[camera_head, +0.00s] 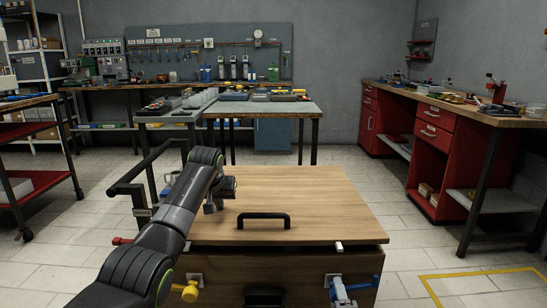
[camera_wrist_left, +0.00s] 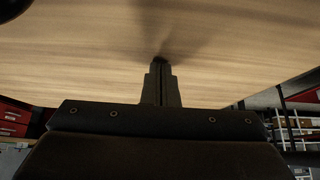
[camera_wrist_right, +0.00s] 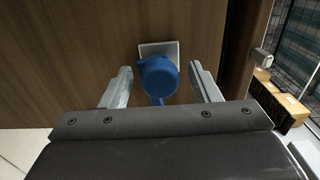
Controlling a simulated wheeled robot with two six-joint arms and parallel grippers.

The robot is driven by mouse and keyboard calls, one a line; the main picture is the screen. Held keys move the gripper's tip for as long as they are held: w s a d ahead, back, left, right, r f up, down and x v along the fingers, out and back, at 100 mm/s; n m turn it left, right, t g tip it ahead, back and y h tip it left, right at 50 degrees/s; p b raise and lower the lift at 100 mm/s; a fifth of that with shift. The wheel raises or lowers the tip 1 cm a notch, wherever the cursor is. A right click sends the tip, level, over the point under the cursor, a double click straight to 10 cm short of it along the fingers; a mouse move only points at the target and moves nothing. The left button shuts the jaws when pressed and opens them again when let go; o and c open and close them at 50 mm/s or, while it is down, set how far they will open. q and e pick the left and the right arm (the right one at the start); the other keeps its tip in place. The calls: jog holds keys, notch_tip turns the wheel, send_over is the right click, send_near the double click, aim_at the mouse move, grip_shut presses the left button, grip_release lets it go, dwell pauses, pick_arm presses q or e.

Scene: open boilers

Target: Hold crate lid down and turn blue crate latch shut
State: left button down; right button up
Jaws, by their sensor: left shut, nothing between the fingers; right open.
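The wooden crate lid (camera_head: 335,205) with a black handle (camera_head: 264,216) lies on top of the crate (camera_head: 225,265). A dark line shows between lid and crate front; I cannot tell if the lid is fully down. My left gripper (camera_head: 210,207) is shut and empty at the lid's left part. In the left wrist view its fingertips (camera_wrist_left: 160,62) point at the wood and seem to touch it. The blue latch (camera_head: 340,291) is on the crate's front right. In the right wrist view my right gripper (camera_wrist_right: 161,70) is open, fingers either side of the blue latch knob (camera_wrist_right: 158,77).
A yellow latch (camera_head: 190,292) is on the crate's front left, near my left arm. A dark push handle (camera_head: 150,170) stands left of the crate. A grey table (camera_head: 265,108) stands behind, and a red workbench (camera_head: 440,140) at the right. Tiled floor is free right of the crate.

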pick_arm(q)
jog(key=shift+f, duration=1.15)
pick_arm(e)
jog(key=c, duration=1)
jog(key=n, duration=0.7)
jog(key=shift+n, duration=0.4)
jog(key=n, duration=0.8)
jog(key=shift+r, duration=0.1)
jog(key=o, duration=1)
jog(key=shift+s, duration=0.1)
